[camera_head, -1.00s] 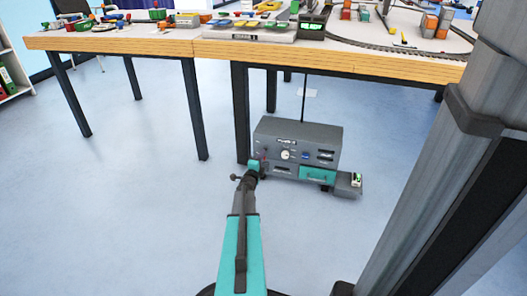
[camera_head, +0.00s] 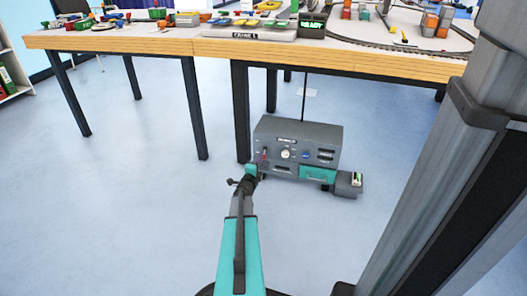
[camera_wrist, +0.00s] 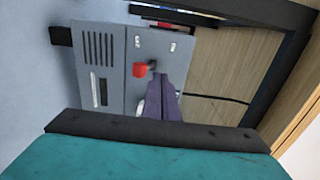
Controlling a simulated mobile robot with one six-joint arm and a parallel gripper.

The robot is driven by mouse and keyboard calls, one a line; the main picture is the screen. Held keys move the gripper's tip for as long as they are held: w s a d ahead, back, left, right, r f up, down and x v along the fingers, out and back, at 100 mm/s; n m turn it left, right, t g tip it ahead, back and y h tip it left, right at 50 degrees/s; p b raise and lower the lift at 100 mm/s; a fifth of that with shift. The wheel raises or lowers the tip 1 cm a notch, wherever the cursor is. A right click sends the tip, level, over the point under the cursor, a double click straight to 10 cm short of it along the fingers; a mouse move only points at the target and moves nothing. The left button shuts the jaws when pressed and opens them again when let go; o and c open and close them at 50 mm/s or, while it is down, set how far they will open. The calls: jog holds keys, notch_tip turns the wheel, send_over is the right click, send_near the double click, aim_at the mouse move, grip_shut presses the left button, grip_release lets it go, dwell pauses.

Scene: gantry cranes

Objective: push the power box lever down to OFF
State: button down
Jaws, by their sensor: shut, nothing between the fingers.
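The grey power box (camera_head: 322,134) stands on the floor under the table. Its red lever (camera_head: 264,155) is at the left of the front face. In the wrist view the box appears turned sideways, and the red lever knob (camera_wrist: 139,70) stands out from its face. My gripper (camera_head: 250,169) is in front of the box's left side, close to the lever. In the wrist view my gripper (camera_wrist: 160,88) is shut and empty, with its dark fingers just beside the red knob. I cannot tell whether they touch. The lever's exact setting is not clear.
The long wooden table (camera_head: 330,64) overhangs the box, and a dark table leg (camera_head: 241,110) stands just behind its left side. A small grey unit (camera_head: 348,184) sits at the box's right. The floor (camera_head: 130,210) to the left is clear.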

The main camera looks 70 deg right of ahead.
jog(key=shift+s+a+b, duration=0.1)
jog(key=shift+a+b, duration=0.3)
jog(key=shift+a, duration=1.3)
